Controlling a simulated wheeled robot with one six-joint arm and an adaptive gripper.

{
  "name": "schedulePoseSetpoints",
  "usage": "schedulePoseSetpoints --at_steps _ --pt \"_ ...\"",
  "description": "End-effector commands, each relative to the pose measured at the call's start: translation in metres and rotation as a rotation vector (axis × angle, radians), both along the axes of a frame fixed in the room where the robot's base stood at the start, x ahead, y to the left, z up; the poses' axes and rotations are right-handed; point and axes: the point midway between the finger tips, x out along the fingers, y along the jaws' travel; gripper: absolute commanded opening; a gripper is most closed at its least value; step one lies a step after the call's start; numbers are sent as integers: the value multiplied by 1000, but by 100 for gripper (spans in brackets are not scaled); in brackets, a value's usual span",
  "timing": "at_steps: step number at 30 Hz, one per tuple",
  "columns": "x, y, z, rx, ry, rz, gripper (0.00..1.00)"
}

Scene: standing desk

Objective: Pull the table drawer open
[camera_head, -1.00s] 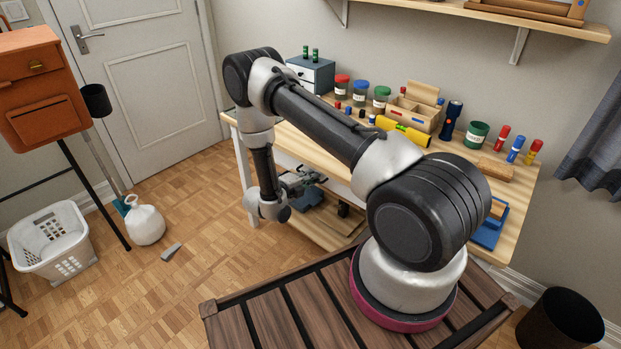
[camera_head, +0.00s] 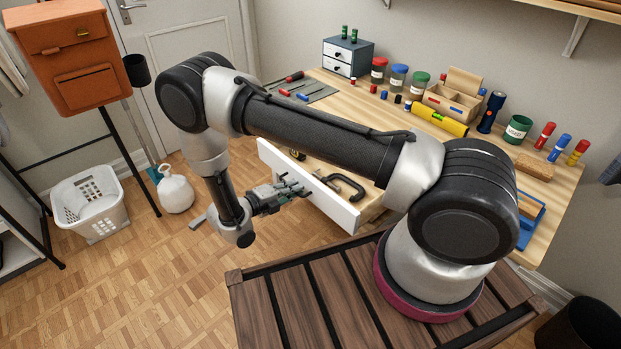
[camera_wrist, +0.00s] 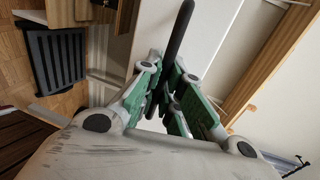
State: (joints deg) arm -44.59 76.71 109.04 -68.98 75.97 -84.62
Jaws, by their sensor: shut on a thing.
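The table drawer (camera_head: 336,209) stands pulled out from under the wooden workbench, its white front facing me and its inside in view. My gripper (camera_head: 294,187) is at the outer face of the drawer front. In the wrist view, the fingers of my gripper (camera_wrist: 168,98) are closed around a dark bar, the drawer handle (camera_wrist: 181,28), which extends up beyond them. The white drawer front also shows in the wrist view (camera_wrist: 212,45). The fingers hide part of the handle.
A black clamp (camera_head: 345,186) lies in the drawer. The workbench top (camera_head: 345,108) holds jars, a small drawer box (camera_head: 347,57), tools and a yellow level.

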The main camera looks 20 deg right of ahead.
Motion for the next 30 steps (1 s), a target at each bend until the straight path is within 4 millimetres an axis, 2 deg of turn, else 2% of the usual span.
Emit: schedulePoseSetpoints --at_steps 1,6,12,18,29,30 --pt "-4 12 -1 1 -1 5 0" --pt "-17 42 -1 1 1 3 0" --pt "-26 63 -1 1 1 1 0" --pt "-30 72 -1 1 1 -1 0" --pt "-30 73 -1 1 1 -1 0" --pt "-30 73 -1 1 1 -1 13"
